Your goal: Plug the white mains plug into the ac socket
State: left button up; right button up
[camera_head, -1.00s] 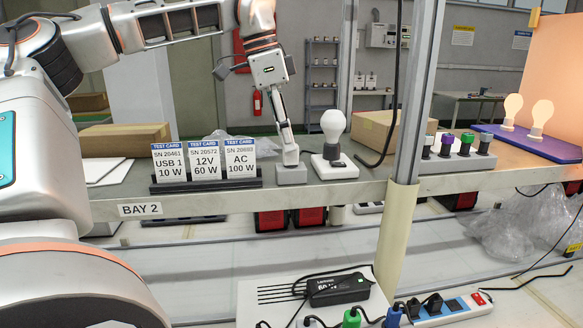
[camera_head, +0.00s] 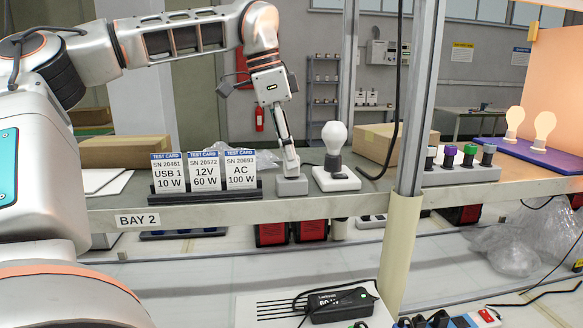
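My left gripper (camera_head: 291,170) comes down from the arm above, with its fingertips close together at the top of a small grey block (camera_head: 291,186) on the bench shelf. I cannot tell whether it holds anything or whether it touches the block. No white mains plug can be made out in this view. No socket can be clearly identified as the ac socket; a power strip (camera_head: 462,321) shows only partly at the bottom edge. A test card marked AC 100 W (camera_head: 241,172) stands left of the gripper. My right gripper is not in view.
A white bulb (camera_head: 334,138) stands on a white base (camera_head: 335,181) just right of the block. A metal post (camera_head: 412,110) rises further right, with a black cable near it. Cardboard boxes (camera_head: 126,151) stand behind the cards. A black power adapter (camera_head: 341,304) lies below.

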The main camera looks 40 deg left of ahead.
pick_arm(q)
grip_shut()
jog(key=shift+r+p, duration=0.7)
jog(key=shift+r, duration=0.65)
jog(key=shift+r+p, duration=1.05)
jog(key=shift+r, duration=0.6)
